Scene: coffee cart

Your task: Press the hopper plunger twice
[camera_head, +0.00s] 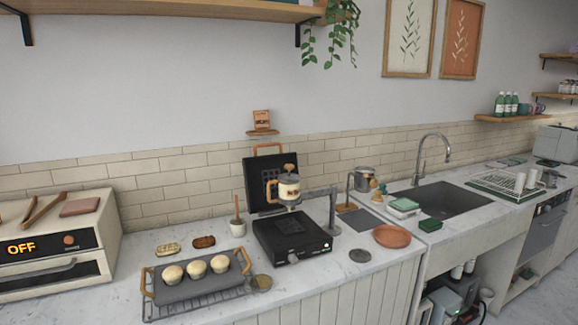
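The hopper (288,189) is a small cream cylinder with a dark label and a wooden side handle. It is held above a black box with a small green display (292,238) by a grey stand (332,212). A brown knob, seemingly the plunger top (290,168), sticks up from the hopper's lid. How far the plunger is pushed in is too small to tell. Neither of my grippers is in view, and nothing touches the hopper.
A rack with a tray of three buns (196,267) stands front left of the black box. A toaster oven reading OFF (60,243) is at the far left. A dark board (261,164) leans behind the hopper. A terracotta dish (392,236) and sink (440,200) are right.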

